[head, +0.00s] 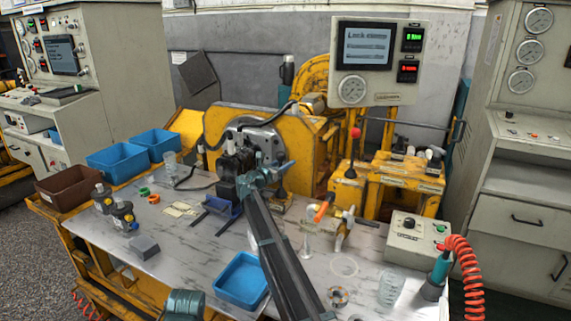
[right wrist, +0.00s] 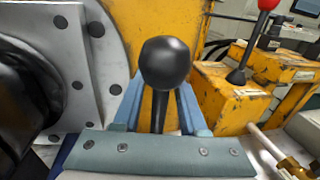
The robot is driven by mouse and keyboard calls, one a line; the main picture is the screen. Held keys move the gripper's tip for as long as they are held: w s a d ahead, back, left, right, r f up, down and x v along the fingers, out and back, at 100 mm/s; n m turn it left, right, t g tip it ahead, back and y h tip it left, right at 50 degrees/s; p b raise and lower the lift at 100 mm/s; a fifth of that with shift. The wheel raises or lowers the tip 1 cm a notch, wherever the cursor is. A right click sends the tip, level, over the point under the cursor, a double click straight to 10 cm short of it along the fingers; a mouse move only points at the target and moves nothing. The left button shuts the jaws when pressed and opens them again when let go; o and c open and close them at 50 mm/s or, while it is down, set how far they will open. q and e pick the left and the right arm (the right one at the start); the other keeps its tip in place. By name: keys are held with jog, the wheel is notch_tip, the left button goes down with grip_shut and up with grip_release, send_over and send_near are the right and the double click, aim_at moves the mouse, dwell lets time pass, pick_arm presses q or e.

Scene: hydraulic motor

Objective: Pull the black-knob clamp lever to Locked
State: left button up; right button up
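The black-knob clamp lever (right wrist: 165,62) stands upright in the right wrist view, its dark stem dropping behind my gripper's palm. My right gripper (right wrist: 160,100) has its two blue fingers on either side of the stem, just below the knob. A gap shows beside the stem on each side, so the fingers look open around it; the knob hides their tips. In the head view my right gripper (head: 270,168) is in front of the motor's round grey flange (head: 263,139), and I cannot clearly make out the knob there.
A red-knob lever (head: 355,133) stands on a yellow fixture to the right. A screen (head: 365,46) shows "Lock clamp". Blue bins (head: 112,160), a blue tray (head: 241,281), a control box (head: 414,237) and loose parts share the bench.

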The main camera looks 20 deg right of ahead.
grip_shut()
dwell(1.2)
